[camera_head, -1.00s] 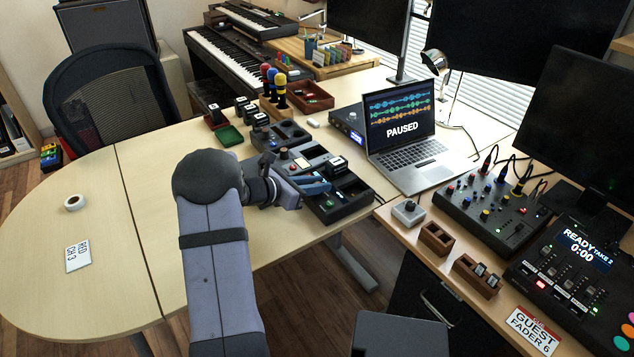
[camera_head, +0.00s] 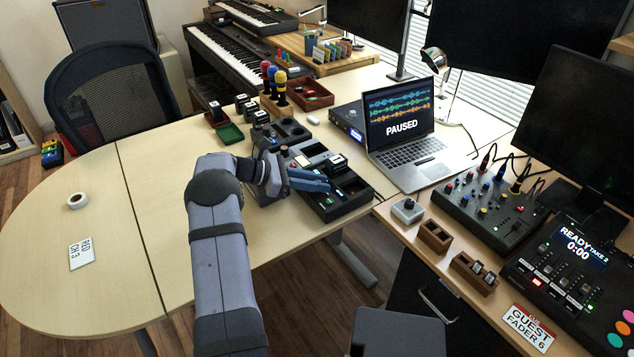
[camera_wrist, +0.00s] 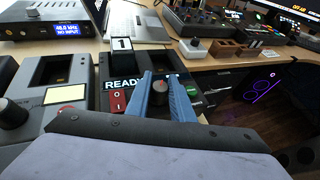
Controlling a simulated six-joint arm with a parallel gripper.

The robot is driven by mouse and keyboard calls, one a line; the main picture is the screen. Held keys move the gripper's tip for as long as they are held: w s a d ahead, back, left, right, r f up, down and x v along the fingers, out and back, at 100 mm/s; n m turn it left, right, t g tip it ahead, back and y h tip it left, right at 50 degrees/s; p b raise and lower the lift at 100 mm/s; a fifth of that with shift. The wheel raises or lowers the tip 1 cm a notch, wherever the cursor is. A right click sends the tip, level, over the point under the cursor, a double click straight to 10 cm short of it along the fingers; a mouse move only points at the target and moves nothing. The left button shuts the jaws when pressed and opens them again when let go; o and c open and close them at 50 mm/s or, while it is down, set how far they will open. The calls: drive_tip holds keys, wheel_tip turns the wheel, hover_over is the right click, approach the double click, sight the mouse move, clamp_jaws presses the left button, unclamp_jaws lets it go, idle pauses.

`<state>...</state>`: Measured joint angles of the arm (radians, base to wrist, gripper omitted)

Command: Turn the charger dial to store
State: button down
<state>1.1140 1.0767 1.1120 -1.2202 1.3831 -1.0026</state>
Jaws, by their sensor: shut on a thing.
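The charger (camera_head: 352,205) is a dark unit with bays on the wooden table, left of the laptop. In the wrist view, its panel shows a "READY" display (camera_wrist: 121,84) and a red 0/1 switch (camera_wrist: 118,102). The dial (camera_wrist: 160,88) is a dark round knob with an orange-red mark. My gripper (camera_wrist: 163,92) has its two blue fingers on either side of the dial and is shut on it. In the head view, my gripper (camera_head: 322,182) reaches over the charger and hides the dial. The dial's position words cannot be read.
A pack marked 1 (camera_wrist: 122,44) stands upright in a charger bay. A grey dock (camera_head: 312,152) sits beside the charger. The laptop (camera_head: 405,155) is close behind to the right. The left part of the table is mostly clear.

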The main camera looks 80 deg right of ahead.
idle(0.3)
drive_tip(key=c, duration=1.6)
unclamp_jaws()
drive_tip(key=shift+o, duration=0.2)
drive_tip(key=shift+w, duration=0.1)
drive_tip(key=v, duration=0.7)
drive_tip(key=shift+b, duration=0.45)
drive_tip(key=shift+a+r, duration=0.1)
